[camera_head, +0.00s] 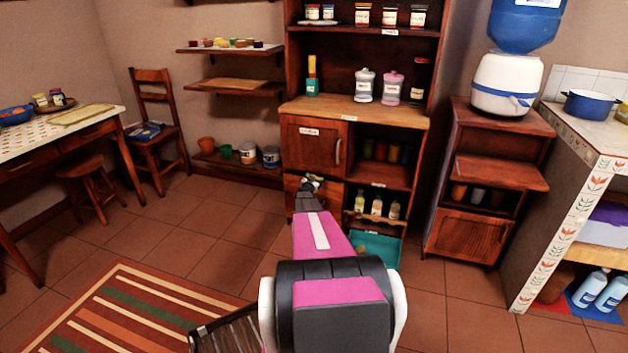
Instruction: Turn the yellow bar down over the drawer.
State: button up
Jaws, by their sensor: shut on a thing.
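My gripper (312,184) is at the front of the brown wooden cabinet, just below its closed door. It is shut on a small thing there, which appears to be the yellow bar. The bar is mostly hidden by my fingers, and its angle cannot be told. The drawer (293,184) lies under the door, behind my gripper, and looks closed. My arm covers part of its front and the area below it.
The cabinet door (312,146) has a vertical handle at its right. Bottles (377,206) stand on a low shelf right of my gripper, above a teal bin (378,248). A yellow-topped teal container (312,76) stands on the counter.

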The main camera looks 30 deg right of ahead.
jog(key=shift+w+a+f+m, duration=0.1)
jog(key=shift+f+m, duration=0.25)
jog(key=shift+m, duration=2.25)
jog(key=shift+w+a+f+m, duration=0.1)
jog(key=shift+f+m, duration=0.25)
jog(key=shift+m, duration=2.25)
jog(key=shift+a+f+m, duration=0.1)
jog(key=shift+f+m, duration=0.25)
jog(key=shift+m, duration=2.55)
jog(key=o, duration=0.9)
jog(key=shift+s+a, duration=0.1)
jog(key=v, duration=1)
jog(key=shift+s+a, duration=0.15)
jog(key=shift+s, duration=0.05)
